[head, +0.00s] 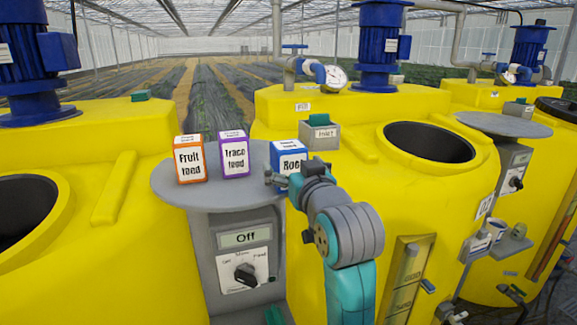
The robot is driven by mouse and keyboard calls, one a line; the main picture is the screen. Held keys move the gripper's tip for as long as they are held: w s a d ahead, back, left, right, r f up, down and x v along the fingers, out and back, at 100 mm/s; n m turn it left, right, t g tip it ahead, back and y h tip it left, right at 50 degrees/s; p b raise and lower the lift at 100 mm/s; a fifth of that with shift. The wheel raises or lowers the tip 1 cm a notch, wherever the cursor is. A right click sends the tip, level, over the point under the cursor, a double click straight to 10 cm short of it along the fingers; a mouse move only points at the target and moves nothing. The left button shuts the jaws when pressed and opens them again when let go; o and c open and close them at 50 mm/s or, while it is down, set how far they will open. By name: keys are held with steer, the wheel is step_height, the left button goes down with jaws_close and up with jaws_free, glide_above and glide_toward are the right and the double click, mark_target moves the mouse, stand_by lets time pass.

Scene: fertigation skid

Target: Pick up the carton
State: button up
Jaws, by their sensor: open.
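Three small cartons stand upright on a round grey shelf (178,190). The orange-edged carton (190,160) reads "Fruit feed" and is at the left. The purple-edged carton (234,155) reads "Trace feed" and is in the middle. The blue carton (288,153) at the right has a label starting "Roo"; its lower part is partly hidden by my gripper. My gripper (284,180) is open at the blue carton, in front of its lower half. One dark finger shows by the carton's left side. I cannot tell whether the fingers touch it.
Below the shelf is a grey control post with an "Off" display (245,237) and a rotary knob (245,273). Yellow tanks stand around, with open round hatches (432,142), blue motors (380,45) and a pressure gauge (335,77). A grey box (320,134) sits behind the blue carton.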

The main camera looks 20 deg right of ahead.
steer(key=shift+w+r, duration=0.1)
steer(key=shift+w, duration=1.4)
steer(key=c, duration=1.6)
steer(key=shift+c, duration=0.5)
steer(key=shift+r, duration=0.1)
steer(key=shift+r, duration=0.1)
